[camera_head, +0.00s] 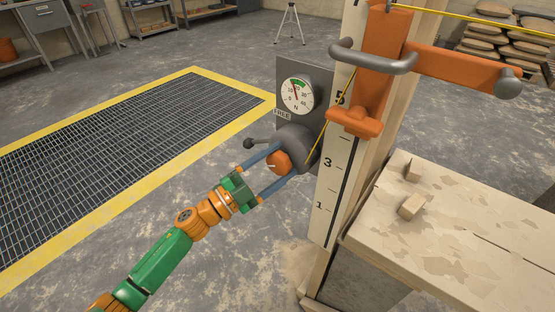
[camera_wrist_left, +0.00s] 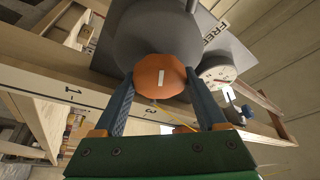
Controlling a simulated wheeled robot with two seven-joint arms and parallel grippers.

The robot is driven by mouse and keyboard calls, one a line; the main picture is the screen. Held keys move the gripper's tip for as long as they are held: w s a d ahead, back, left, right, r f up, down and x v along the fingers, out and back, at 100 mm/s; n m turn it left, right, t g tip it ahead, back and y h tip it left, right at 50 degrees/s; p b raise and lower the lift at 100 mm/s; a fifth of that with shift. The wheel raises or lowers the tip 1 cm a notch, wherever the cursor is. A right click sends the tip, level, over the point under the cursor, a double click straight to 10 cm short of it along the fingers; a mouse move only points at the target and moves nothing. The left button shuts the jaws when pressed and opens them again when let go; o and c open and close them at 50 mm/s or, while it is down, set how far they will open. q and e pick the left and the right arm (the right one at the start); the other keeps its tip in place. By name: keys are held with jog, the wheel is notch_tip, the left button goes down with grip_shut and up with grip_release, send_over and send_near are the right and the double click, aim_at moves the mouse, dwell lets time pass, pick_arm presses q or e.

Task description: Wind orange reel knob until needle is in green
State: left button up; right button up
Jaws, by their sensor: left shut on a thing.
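The orange reel knob (camera_head: 278,162) is faceted with a white mark and sits on the front of a grey round reel (camera_head: 303,146). My left gripper (camera_head: 273,170) has its two blue-grey fingers on either side of the knob and is shut on it. In the left wrist view the knob (camera_wrist_left: 160,76) sits between the fingertips, its white mark nearly upright. The round gauge (camera_head: 297,96) above the reel has a green band at its top. Its needle points up and slightly left, near the band; I cannot tell whether it is inside. My right gripper is out of view.
A small dark lever (camera_head: 250,144) sticks out left of the reel. A yellow cord (camera_head: 330,125) rises past a numbered scale (camera_head: 326,190) and an orange bracket (camera_head: 380,60) with grey bars. A worn bench (camera_head: 440,240) stands right; a floor grate (camera_head: 120,150) lies left.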

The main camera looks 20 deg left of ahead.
aim_at(276, 167)
pick_arm(q)
jog(key=shift+m+g+p, duration=0.3)
jog(key=shift+m, duration=0.7)
jog(key=shift+f, duration=0.1)
jog(key=o, duration=1.3)
jog(key=v, duration=0.6)
jog(key=shift+a+b, duration=0.1)
jog(key=shift+b, duration=0.2)
jog(key=shift+s+a, duration=0.3)
jog(key=shift+s, duration=0.1)
